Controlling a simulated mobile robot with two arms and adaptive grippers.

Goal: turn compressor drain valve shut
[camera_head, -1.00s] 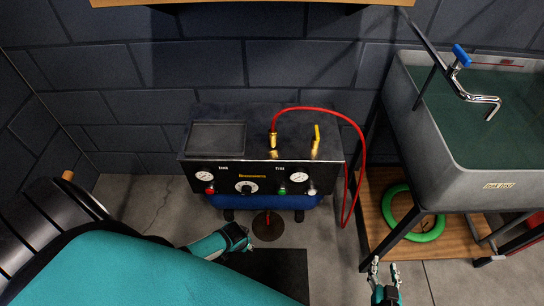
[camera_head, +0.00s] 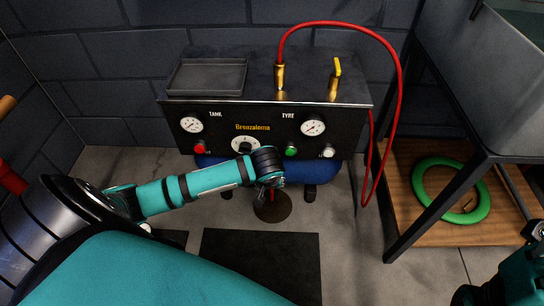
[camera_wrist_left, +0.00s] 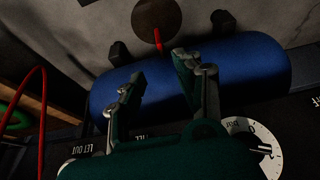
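The compressor (camera_head: 262,120) stands against the wall with its blue tank (camera_head: 310,172) below the panel. Under the tank a thin red part (camera_head: 271,198), likely the drain valve, shows above a round dark disc on the floor; it also shows in the left wrist view (camera_wrist_left: 158,40). My left gripper (camera_head: 276,182) is in front of the tank, close to the red part, partly covering it. In the left wrist view its fingers (camera_wrist_left: 160,68) are apart and empty, with the red part beyond the tips. My right arm (camera_head: 510,280) is at the lower right; its fingertips are unclear.
A red hose (camera_head: 397,95) loops from the compressor's top down its right side. A sink stand with a wooden shelf (camera_head: 400,205) and green ring (camera_head: 425,206) stands at right. A dark mat (camera_head: 262,265) lies in front on the floor.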

